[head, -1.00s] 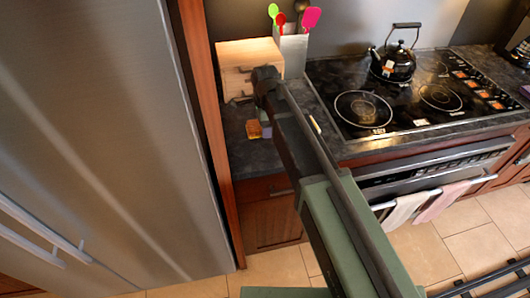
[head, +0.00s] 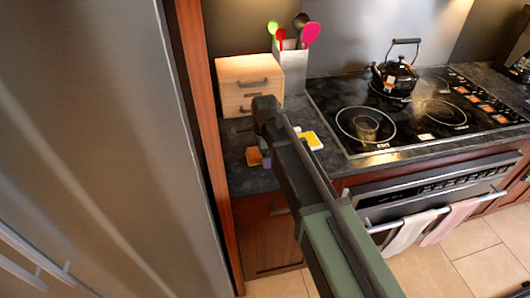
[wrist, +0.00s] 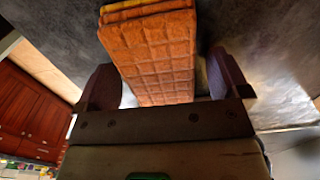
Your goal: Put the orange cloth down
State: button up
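The orange cloth (head: 254,156) is at the left end of the dark counter, left of my arm in the head view. In the wrist view the orange cloth (wrist: 150,50) is a thick, quilted block with a yellowish edge, lying between my two fingers. My gripper (wrist: 165,82) is open, with a gap between the cloth and the right finger and a narrower one at the left. In the head view my gripper (head: 264,160) is low beside the cloth, mostly hidden by my arm. Whether the cloth rests fully on the counter is hard to tell.
A wooden drawer box (head: 240,88) and a utensil holder (head: 292,65) stand behind on the counter (head: 235,180). A yellow and white item (head: 312,140) lies right of my arm. The stove (head: 400,110) with a black kettle (head: 396,75) is farther right. A fridge (head: 100,120) is at left.

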jog(key=shift+r, duration=0.1)
notch_tip(320, 180, up, 12)
jog(key=p, duration=1.2)
jog(key=s+d+f+n+b, duration=0.1)
jog(key=s+d+f+n, duration=0.1)
jog(key=s+d+n, duration=1.3)
jog(key=s+d, duration=0.3)
jog(key=s, duration=0.1)
jog(key=shift+d+b, duration=0.35)
jog(key=shift+b, duration=0.05)
jog(key=shift+w, duration=0.1)
